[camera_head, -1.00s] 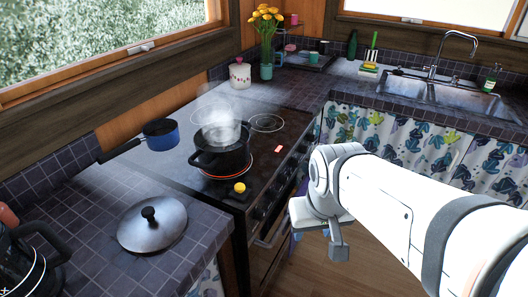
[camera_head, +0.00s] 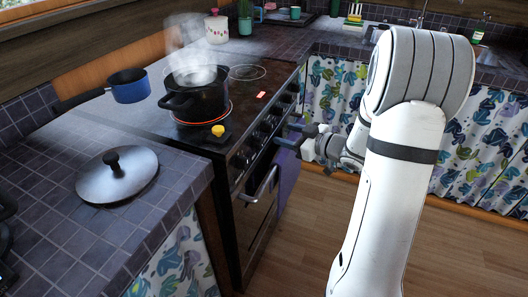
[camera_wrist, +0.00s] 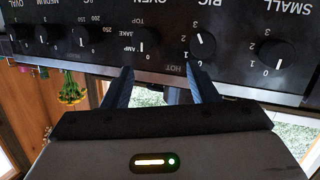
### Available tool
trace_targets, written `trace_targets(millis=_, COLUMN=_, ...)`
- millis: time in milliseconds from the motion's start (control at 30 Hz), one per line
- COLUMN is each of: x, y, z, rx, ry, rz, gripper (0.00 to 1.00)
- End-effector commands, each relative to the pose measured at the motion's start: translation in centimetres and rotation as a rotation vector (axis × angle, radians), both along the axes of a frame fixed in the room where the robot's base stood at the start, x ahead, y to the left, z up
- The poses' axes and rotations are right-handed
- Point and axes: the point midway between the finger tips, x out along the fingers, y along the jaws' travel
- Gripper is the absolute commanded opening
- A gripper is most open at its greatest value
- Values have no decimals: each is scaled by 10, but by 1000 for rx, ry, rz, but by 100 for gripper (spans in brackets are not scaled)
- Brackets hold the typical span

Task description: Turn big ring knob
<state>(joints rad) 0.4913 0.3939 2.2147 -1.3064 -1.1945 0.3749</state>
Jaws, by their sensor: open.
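The oven's control panel (camera_wrist: 165,75) shows upside down in the wrist view, with a row of black knobs with white marks. The knob by the label "BIG" (camera_wrist: 202,45) is right of centre, between the "OVEN" knob (camera_wrist: 146,42) and the "SMALL" knob (camera_wrist: 277,53). My gripper (camera_wrist: 158,74) is open and empty, its fingers spread at the panel's edge. The right fingertip lies just below the "BIG" knob in that picture; contact cannot be told. In the head view my gripper (camera_head: 297,136) is beside the stove front (camera_head: 250,160).
A steaming black pot (camera_head: 195,102) stands on a red-glowing ring. A yellow object (camera_head: 218,130) sits near the stove's front edge. A blue pan (camera_head: 129,88) and a lid (camera_head: 117,178) are to the left. An oven handle (camera_head: 262,186) juts out below the knobs.

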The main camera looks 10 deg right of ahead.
Motion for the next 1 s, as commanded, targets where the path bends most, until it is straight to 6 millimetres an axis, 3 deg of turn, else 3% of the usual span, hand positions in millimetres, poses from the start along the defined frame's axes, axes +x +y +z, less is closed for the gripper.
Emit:
trace_targets(millis=33, x=-6, y=-1, z=-18, rx=53, ry=-5, rz=56, gripper=53)
trace_targets(millis=100, x=-17, y=2, z=-26, rx=120, ry=-15, rz=134, gripper=53)
trace_targets(millis=333, x=-37, y=5, z=-35, rx=238, ry=-26, rz=261, gripper=53)
trace_targets(millis=800, x=0, y=58, z=-33, rx=244, ry=-29, rz=269, gripper=53)
trace_targets(millis=1000, x=6, y=66, z=-33, rx=243, ry=-28, rz=265, gripper=53)
